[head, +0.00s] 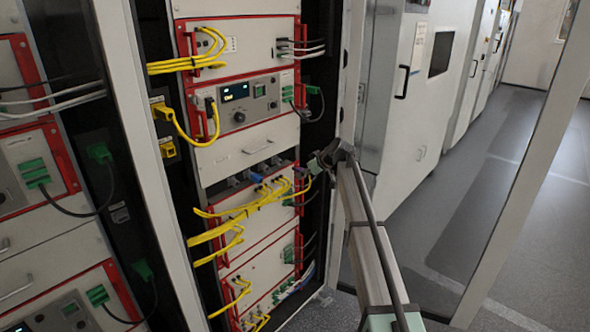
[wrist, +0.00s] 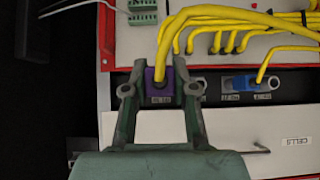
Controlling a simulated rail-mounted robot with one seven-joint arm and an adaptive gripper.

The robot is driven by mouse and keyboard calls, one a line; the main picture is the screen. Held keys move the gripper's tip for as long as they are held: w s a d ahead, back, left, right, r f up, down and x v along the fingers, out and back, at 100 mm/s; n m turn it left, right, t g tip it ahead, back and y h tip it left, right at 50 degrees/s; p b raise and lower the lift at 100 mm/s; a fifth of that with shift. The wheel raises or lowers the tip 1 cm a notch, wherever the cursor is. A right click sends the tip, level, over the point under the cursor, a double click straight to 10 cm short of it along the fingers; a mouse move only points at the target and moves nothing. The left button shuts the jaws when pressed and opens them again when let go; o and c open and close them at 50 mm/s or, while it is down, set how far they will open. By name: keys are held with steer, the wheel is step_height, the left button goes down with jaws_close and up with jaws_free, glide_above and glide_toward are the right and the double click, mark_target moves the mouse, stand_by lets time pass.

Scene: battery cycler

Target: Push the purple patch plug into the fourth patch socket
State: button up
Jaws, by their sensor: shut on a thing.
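The purple patch plug (wrist: 152,76) sits between the two fingers of my gripper (wrist: 159,90) in the wrist view, with a yellow cable rising from it. My gripper is shut on the plug. To its right in the wrist view are a grey socket (wrist: 201,84) and a blue plug (wrist: 240,83) in the same row. The plug is at the row's left end there; whether it is seated in a socket or just in front of one cannot be told. In the head view my gripper (head: 316,163) is at the right side of the patch row, and the purple plug is not clearly visible.
Several yellow cables (head: 262,198) hang in front of the rack near the patch row. A white panel (wrist: 235,135) with a handle lies beside the row in the wrist view. A rack post (head: 345,70) stands close by my arm. The aisle floor (head: 480,160) is clear.

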mark_target(293, 168)
steer(key=shift+w, duration=0.2)
steer(key=shift+w+a+p, duration=0.35)
steer(key=shift+w+a, duration=0.55)
steer(key=shift+a, duration=0.2)
steer(key=shift+w+a+p, duration=0.35)
steer(key=shift+w+a, duration=0.5)
steer(key=shift+a, duration=0.25)
steer(key=shift+f+b, duration=0.1)
steer(key=shift+b, duration=1.05)
stand_by(0.4)
steer(key=shift+w+a+b, duration=0.9)
steer(key=shift+w+a, duration=0.2)
steer(key=shift+a, duration=0.25)
stand_by(2.7)
